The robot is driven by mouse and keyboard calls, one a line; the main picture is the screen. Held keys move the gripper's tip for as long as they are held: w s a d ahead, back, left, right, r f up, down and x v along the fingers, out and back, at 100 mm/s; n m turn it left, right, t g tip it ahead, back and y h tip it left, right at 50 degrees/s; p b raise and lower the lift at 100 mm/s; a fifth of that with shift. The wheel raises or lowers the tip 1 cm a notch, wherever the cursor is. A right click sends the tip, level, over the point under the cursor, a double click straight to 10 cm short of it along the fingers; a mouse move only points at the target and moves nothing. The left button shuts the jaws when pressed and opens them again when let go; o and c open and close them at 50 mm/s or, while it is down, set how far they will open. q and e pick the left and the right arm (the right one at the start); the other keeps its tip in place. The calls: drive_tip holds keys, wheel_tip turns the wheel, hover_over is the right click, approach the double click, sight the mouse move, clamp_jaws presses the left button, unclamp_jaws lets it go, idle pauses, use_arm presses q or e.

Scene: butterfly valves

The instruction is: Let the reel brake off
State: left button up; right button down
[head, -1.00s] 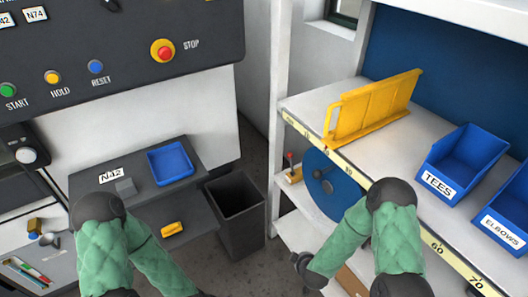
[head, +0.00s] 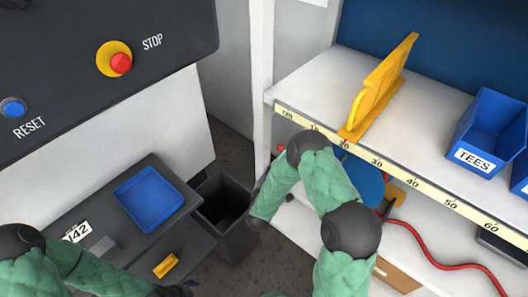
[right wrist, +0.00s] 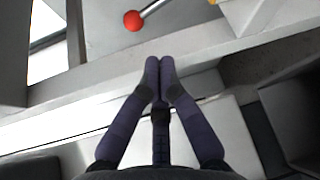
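The hose reel is a blue disc (head: 368,184) under the shelf, mostly behind my right arm in the head view. A lever with a red ball knob (right wrist: 133,20) on a metal rod shows at the top of the right wrist view. A little of its red knob (head: 281,148) shows in the head view, left of my right arm. My right gripper (right wrist: 160,66) is shut and empty, its fingertips together, apart from the knob. My left gripper (head: 176,291) is only partly seen at the bottom edge, and its fingers cannot be made out.
A red hose (head: 440,264) runs right along the lower shelf. The upper shelf, with a ruled front edge (head: 398,176), holds a yellow rack (head: 380,88) and a blue TEES bin (head: 486,130). A black waste bin (head: 222,204) stands left of my right arm.

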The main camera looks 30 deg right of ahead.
drive_tip(key=shift+s, duration=0.1)
drive_tip(key=shift+d, duration=0.1)
drive_tip(key=b+x, duration=0.3)
drive_tip(key=x, duration=0.7)
idle(0.5)
drive_tip(key=shift+s+r+m+t, duration=0.15)
drive_tip(key=shift+s+m+t, duration=0.05)
drive_tip(key=shift+m+t, duration=0.1)
